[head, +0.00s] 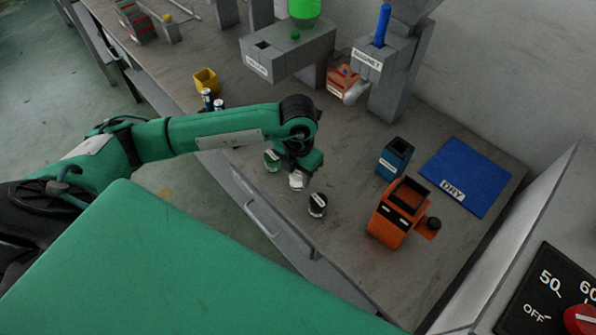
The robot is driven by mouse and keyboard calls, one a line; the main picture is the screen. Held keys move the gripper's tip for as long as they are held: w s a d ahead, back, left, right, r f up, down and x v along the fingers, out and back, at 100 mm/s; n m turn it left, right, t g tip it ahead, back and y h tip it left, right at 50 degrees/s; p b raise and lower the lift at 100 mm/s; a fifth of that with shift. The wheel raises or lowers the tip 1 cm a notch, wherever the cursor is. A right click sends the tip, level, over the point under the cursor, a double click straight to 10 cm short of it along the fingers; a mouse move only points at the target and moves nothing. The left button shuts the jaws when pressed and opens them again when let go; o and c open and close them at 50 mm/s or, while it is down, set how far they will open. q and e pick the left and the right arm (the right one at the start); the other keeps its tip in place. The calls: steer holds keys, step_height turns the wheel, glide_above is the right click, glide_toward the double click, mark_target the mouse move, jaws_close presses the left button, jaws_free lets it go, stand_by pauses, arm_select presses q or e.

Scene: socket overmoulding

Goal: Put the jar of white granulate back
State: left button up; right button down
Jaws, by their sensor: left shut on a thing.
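The jar of white granulate (297,181) is at the middle of the bench, near its front edge, below the wrist of my left arm. My left gripper (298,171) points down over this jar and is shut on it. The gripper hides the jar's upper part, and I cannot tell whether its base touches the bench. A jar with green content (272,160) stands just to the left, and a jar with black content (317,205) stands to the lower right. My right gripper is not in view.
An orange machine (392,217), a blue container (394,160) and a blue mat marked DRY (464,177) are to the right. Grey machines (287,54) stand behind. A yellow box (206,80) and small dark containers (207,98) are at the left. Bare bench lies right of the jars.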

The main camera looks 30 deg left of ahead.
mark_target(298, 173)
arm_select(q)
steer(key=o, duration=1)
steer(key=shift+c, duration=0.2)
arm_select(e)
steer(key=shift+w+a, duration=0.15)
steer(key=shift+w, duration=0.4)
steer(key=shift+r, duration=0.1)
arm_select(q)
steer(key=shift+r, duration=0.4)
step_height(298, 173, up, 5)
steer(key=shift+r+b, duration=0.1)
steer(key=shift+b, duration=0.35)
step_height(298, 173, up, 6)
steer(key=shift+r+b, duration=0.15)
steer(key=shift+b, duration=0.2)
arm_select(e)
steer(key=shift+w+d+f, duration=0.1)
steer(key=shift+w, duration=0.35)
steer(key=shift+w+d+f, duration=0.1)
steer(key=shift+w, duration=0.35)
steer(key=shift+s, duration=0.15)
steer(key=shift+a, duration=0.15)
